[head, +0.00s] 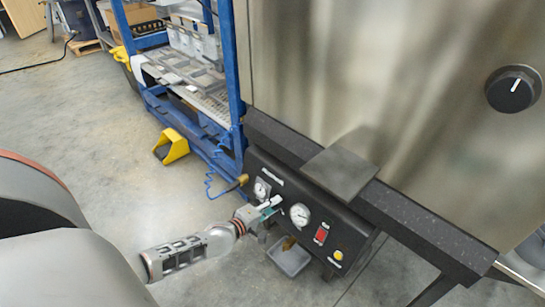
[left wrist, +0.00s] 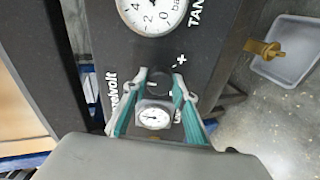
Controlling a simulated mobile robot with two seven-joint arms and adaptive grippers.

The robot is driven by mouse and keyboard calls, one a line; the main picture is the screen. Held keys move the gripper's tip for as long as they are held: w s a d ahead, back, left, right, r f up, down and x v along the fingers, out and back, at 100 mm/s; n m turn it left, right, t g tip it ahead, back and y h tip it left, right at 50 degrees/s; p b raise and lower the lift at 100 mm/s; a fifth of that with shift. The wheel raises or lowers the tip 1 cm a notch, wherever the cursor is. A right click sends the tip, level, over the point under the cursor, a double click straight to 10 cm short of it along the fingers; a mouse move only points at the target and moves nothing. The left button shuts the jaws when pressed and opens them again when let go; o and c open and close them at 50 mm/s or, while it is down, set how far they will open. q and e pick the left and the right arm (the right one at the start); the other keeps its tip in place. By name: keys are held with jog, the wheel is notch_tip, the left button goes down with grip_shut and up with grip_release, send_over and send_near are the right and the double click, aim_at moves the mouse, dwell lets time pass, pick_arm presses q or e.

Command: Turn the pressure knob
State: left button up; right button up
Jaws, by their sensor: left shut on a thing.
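The pressure knob (left wrist: 159,84) is a small dark knob on the black control panel, with a "+" mark beside it. In the left wrist view it sits between my left gripper's (left wrist: 160,80) two teal-lined fingers, which are shut on it. A small white-faced gauge (left wrist: 155,117) lies just below the knob in that view. In the head view my left gripper (head: 269,207) reaches the front of the panel (head: 284,188) and hides the knob. My right gripper is in neither view.
A larger gauge (head: 300,215), a red switch (head: 321,235) and a yellow button (head: 338,255) sit along the panel. A steel hopper with a big black dial (head: 513,88) stands above. A grey bin (head: 290,258) is below. A blue rack (head: 232,60) stands behind.

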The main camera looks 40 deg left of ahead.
pick_arm(q)
jog(key=shift+m, duration=2.2)
jog(key=o, duration=1.1)
jog(key=shift+s, duration=0.15)
jog(key=v, duration=1.1)
jog(key=shift+s+a, duration=0.1)
jog(key=shift+s, duration=0.3)
